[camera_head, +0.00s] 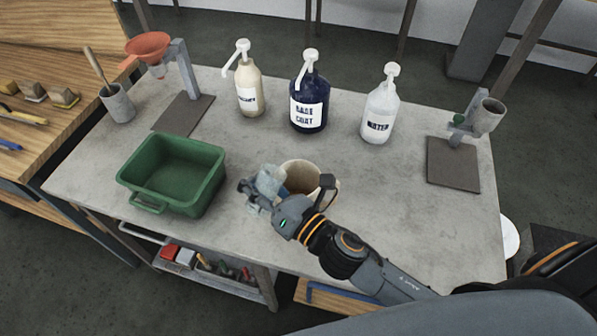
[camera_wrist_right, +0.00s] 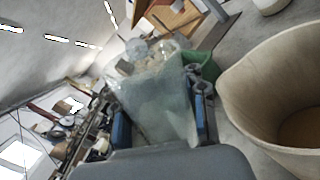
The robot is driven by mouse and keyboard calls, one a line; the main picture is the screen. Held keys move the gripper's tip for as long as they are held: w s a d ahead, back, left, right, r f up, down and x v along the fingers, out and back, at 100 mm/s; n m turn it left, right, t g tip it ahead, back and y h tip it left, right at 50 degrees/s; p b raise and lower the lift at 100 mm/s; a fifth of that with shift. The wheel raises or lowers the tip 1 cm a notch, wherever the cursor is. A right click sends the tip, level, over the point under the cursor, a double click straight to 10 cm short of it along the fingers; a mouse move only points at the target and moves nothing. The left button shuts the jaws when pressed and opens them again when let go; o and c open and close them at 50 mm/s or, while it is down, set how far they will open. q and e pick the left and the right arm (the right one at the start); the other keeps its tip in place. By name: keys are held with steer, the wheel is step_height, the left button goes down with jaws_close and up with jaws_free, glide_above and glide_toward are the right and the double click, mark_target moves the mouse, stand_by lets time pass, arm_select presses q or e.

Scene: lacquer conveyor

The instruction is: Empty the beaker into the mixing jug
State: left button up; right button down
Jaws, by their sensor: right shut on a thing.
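My right gripper (camera_head: 262,190) is shut on a clear, faintly bluish beaker (camera_head: 271,179) at the left side of the mixing jug (camera_head: 299,171). In the right wrist view the beaker (camera_wrist_right: 158,98) stands between the two fingers (camera_wrist_right: 160,128). Its wall looks cloudy, and I cannot tell how much is inside. The cream jug stands on the table, partly hidden by my right wrist. In the wrist view the jug (camera_wrist_right: 262,92) is at the right, apart from the beaker, with a tan bottom or contents visible. My left gripper is not in view.
A green bin (camera_head: 150,190) stands left of the jug. Three pump bottles, cream (camera_head: 248,97), dark blue (camera_head: 309,112) and white (camera_head: 378,122), line the back. A stand with an orange funnel (camera_head: 148,47) is back left; another with a grey cup (camera_head: 487,117) is at right.

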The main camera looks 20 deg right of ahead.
steer(key=s+a+f+n+g+b, duration=0.1)
steer(key=a+f+n+b, duration=0.1)
steer(key=f+n, duration=0.4)
steer(key=shift+s+a+f+n, duration=0.3)
steer(key=shift+a+f, duration=0.1)
steer(key=shift+a, duration=0.35)
stand_by(0.6)
